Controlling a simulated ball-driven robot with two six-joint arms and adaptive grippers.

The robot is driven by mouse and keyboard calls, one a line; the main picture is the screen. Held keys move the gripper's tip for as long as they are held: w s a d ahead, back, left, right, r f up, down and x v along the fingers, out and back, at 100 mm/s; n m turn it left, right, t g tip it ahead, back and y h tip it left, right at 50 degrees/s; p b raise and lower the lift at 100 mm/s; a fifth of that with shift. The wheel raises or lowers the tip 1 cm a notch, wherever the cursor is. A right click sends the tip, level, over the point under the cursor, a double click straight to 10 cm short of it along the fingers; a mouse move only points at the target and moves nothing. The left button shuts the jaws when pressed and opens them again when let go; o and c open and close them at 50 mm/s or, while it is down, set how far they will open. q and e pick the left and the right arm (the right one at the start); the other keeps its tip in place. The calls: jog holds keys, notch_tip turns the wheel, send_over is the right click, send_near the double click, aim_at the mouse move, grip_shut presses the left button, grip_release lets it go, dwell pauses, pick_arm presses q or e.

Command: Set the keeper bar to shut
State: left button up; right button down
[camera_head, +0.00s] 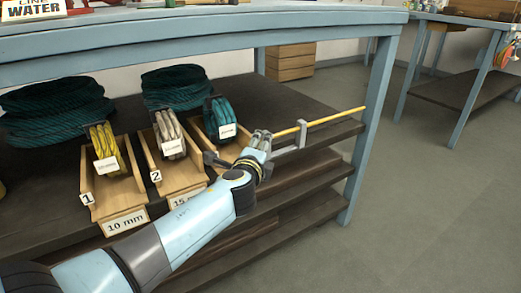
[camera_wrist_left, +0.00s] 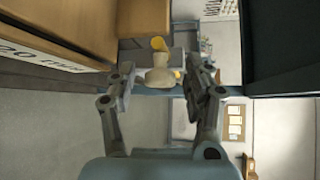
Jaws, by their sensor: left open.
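The keeper bar (camera_head: 335,117) is a thin yellow rod along the front edge of the upper shelf. It runs through a grey bracket (camera_head: 301,135) and reaches right to the table leg, to the right of the trays. My left gripper (camera_head: 264,141) is at the bar's left end, in front of the third tray. In the left wrist view the gripper (camera_wrist_left: 160,90) is open, with a pale knob (camera_wrist_left: 160,77) and bits of yellow showing between its fingers. I cannot tell whether the fingers touch the knob. My right gripper is not in view.
Wooden trays 1 (camera_head: 103,203) and 2 (camera_head: 155,184) hold yellow and pale rope bundles. The third tray (camera_head: 201,135), with teal rope, is partly hidden by my left arm. Rope coils (camera_head: 50,105) lie behind.

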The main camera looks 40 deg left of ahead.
pick_arm(q)
grip_shut()
jog(key=shift+s+a+f, duration=0.1)
dwell(0.4)
